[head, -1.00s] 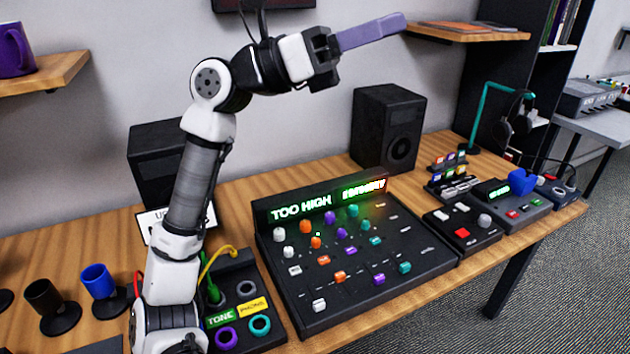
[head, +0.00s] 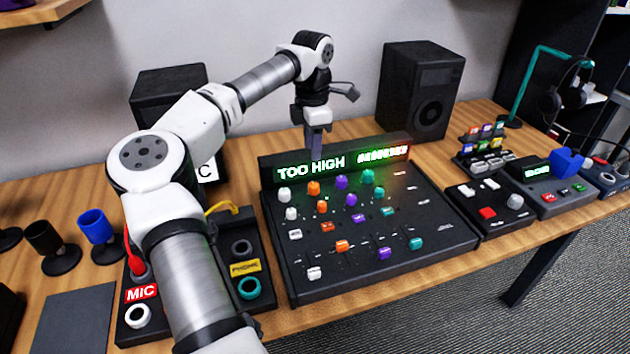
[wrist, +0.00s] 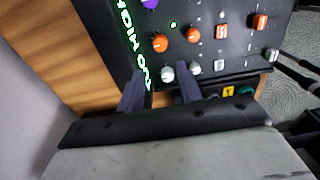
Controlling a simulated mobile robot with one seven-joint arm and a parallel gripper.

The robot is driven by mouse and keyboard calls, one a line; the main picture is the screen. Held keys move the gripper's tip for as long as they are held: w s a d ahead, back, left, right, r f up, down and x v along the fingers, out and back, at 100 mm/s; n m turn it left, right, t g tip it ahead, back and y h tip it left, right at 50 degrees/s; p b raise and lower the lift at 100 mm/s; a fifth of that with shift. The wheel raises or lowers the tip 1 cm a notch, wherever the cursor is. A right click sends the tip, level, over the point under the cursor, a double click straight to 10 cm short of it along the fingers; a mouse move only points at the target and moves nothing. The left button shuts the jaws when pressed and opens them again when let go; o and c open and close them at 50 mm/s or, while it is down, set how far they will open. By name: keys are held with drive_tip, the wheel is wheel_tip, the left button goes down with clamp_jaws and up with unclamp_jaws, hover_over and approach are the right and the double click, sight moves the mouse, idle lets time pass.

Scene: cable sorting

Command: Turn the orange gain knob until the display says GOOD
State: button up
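The black mixer panel (head: 440,215) lies on the desk. Its display (head: 310,168) reads TOO HIGH, beside a lit bar meter that turns red at the right. Two round orange knobs stand in the second column: the upper one (head: 313,188) near the display and the lower one (head: 322,206) below it. Both also show in the wrist view, upper (wrist: 160,43) and lower (wrist: 193,35). I cannot read which is gain. My gripper (head: 314,156) points down above the display's back edge. In the wrist view its two fingers (wrist: 158,92) are apart with nothing between them, short of the knobs.
White knobs (head: 285,194) stand just left of the orange ones, purple knobs (head: 341,182) just right. Speakers (head: 420,90) stand behind. A cable box (head: 245,268) with plugged cables is left of the mixer. A button box (head: 487,212) is at its right.

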sight(313, 185)
wheel_tip(313, 185, down, 11)
drive_tip(key=shift+d+f+p, duration=0.1)
drive_tip(key=shift+f+p, duration=0.1)
drive_tip(key=shift+p, duration=0.35)
drive_tip(key=shift+c, duration=0.4)
drive_tip(key=c, duration=0.6)
drive_tip(key=n, duration=0.4)
drive_tip(key=shift+n+b, duration=0.4)
drive_tip(key=o, duration=0.7)
